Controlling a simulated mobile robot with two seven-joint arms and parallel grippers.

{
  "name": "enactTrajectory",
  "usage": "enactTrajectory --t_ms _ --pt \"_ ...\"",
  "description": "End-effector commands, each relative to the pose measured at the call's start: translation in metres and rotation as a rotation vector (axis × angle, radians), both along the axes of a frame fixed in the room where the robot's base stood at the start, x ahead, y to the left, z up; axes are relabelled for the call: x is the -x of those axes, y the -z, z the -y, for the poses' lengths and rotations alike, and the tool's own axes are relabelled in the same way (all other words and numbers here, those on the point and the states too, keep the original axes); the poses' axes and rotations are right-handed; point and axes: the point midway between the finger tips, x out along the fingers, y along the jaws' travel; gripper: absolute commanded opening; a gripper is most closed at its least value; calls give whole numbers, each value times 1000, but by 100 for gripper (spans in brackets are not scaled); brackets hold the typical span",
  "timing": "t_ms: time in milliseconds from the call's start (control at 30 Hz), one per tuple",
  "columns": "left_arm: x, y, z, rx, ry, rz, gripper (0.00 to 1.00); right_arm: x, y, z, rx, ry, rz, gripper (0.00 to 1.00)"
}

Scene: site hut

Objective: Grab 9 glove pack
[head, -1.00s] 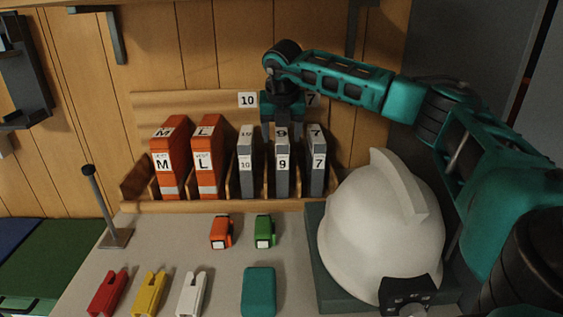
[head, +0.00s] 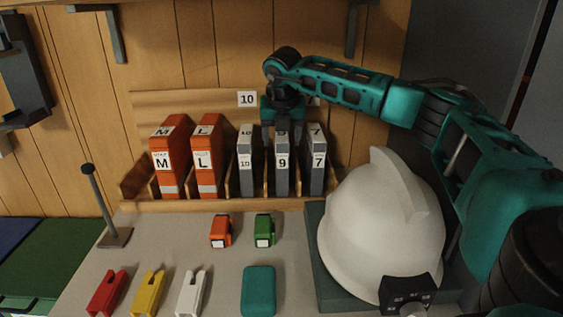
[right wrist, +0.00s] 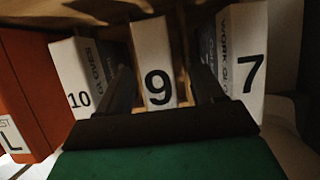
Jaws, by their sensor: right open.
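The 9 glove pack (head: 282,168) is a narrow grey pack with a white label, upright in the wooden rack between the 10 pack (head: 245,165) and the 7 pack (head: 316,165). My right gripper (head: 282,134) is over its top, pointing down, and hides the upper label. In the right wrist view the 9 pack (right wrist: 154,62) lies between the two open fingers (right wrist: 160,88). One finger is on the side of the 10 pack (right wrist: 78,75), the other on the side of the 7 pack (right wrist: 247,58). I cannot tell whether they touch. My left gripper is out of view.
Orange M (head: 168,165) and L (head: 207,160) packs stand left in the rack (head: 140,206). A white helmet (head: 372,230) sits right, close below my right arm. Small clips, a teal block (head: 258,291) and a post stand (head: 102,205) are on the bench.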

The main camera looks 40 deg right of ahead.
Motion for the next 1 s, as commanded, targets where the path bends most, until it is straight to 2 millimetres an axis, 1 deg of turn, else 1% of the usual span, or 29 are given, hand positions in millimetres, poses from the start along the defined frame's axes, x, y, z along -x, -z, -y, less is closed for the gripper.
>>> enactTrajectory --t_ms 133,800,833,1000 --pt "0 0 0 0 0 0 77 0 0 0 0 0 0 66" --pt "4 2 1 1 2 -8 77 0 0 0 1 0 1 2" --pt "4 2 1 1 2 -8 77 0 0 0 1 0 1 0" --pt "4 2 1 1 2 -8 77 0 -1 0 0 0 1 0"
